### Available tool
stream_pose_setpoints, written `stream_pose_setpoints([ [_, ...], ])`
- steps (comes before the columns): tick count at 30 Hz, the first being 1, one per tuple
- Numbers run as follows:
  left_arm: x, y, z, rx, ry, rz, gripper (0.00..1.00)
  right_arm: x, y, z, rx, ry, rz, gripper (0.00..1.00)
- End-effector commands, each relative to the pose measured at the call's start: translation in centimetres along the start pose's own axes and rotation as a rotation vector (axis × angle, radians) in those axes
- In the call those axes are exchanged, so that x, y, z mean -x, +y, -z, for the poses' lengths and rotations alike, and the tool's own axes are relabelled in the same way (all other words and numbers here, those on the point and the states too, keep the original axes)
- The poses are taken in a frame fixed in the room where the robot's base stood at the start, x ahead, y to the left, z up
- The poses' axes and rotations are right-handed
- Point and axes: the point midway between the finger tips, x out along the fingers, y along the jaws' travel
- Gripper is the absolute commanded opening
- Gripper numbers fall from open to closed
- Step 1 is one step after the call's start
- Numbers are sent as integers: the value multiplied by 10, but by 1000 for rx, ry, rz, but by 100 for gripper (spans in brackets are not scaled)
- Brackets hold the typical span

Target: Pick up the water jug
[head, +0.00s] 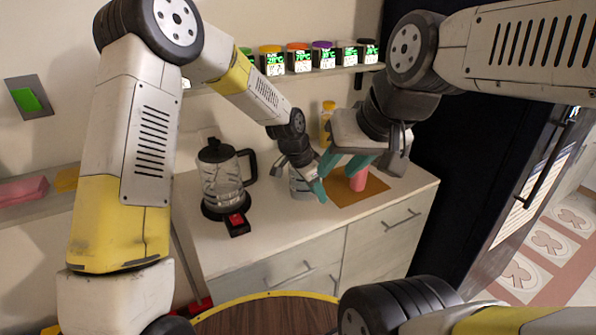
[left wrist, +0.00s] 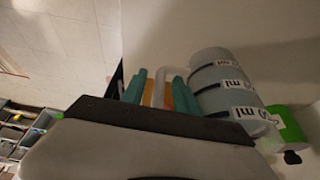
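A clear glass jug with a black lid and handle (head: 222,182) stands upright on a black base with a red switch at the left of the counter. A pale grey cylinder with "ml" marks (left wrist: 222,92) is beside my left gripper; a clear grey vessel, probably the same, stands under that gripper in the head view (head: 300,184). I cannot tell which one is the water jug. My left gripper (head: 315,178) is low over the counter, right of the glass jug; its teal fingers look apart in the left wrist view (left wrist: 158,88). My right gripper (head: 345,162) is open above the orange-brown mat.
A pink cup (head: 358,181) stands on the mat (head: 360,193), with a yellow bottle (head: 328,112) behind. Spice dispensers (head: 299,58) line the shelf above. The two grippers are close together. The counter front between jug and mat is clear.

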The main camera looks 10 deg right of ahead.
Motion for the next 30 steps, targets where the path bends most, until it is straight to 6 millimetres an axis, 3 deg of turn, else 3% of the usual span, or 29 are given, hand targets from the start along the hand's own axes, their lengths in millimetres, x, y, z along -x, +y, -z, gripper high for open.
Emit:
stream_pose_setpoints([
  [1,0,0,0,0,0,0,24,0,0,0,0,0,0,38],
  [5,0,0,0,0,0,0,0,0,0,0,0,0,0,38],
  [30,1,0,0,0,0,1,0,0,0,0,0,0,0,38],
])
